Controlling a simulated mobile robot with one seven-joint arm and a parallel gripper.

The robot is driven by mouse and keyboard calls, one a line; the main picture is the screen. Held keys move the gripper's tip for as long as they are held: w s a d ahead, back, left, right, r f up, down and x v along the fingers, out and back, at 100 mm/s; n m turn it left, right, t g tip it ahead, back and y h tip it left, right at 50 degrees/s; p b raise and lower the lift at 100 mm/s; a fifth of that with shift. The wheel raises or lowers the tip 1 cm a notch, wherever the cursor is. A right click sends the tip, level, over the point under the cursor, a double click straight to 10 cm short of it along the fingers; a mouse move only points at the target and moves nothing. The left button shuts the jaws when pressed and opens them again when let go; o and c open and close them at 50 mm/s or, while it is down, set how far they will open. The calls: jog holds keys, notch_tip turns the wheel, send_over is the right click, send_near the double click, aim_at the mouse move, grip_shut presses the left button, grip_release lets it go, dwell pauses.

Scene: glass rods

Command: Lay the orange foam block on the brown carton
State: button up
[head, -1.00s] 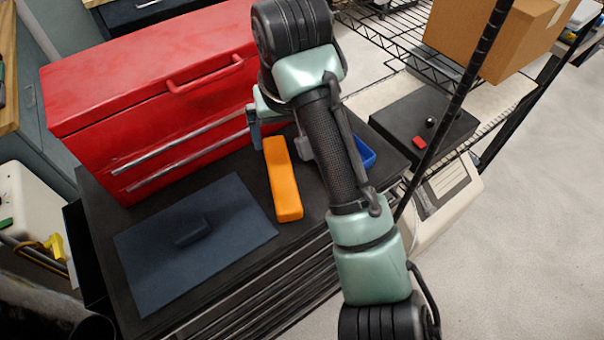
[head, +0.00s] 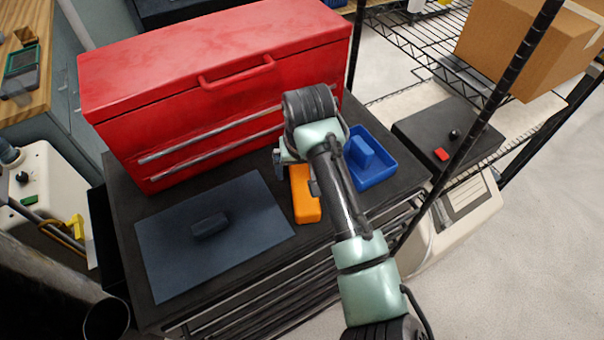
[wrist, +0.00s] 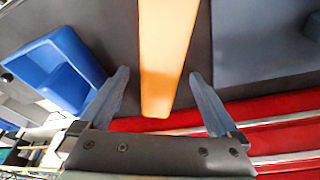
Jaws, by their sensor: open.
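The orange foam block (head: 306,204) lies on the black cart top, partly hidden by my arm in the head view. In the wrist view the orange block (wrist: 165,55) runs lengthwise, its end between my open fingers. My gripper (wrist: 160,100) is open and empty, above the block's end near the red chest; I cannot tell how far above. In the head view my gripper (head: 279,162) is mostly hidden behind my wrist. The brown carton (head: 520,45) stands on the wire rack at the upper right.
A red tool chest (head: 215,75) stands behind the block. A blue tray (head: 385,178) with a blue block lies to its right. A dark mat (head: 165,250) with a dark block lies left. A black rack post (head: 490,110) rises before the carton.

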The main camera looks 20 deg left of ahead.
jog(key=shift+f, duration=0.25)
jog(key=shift+r, duration=0.1)
grip_shut()
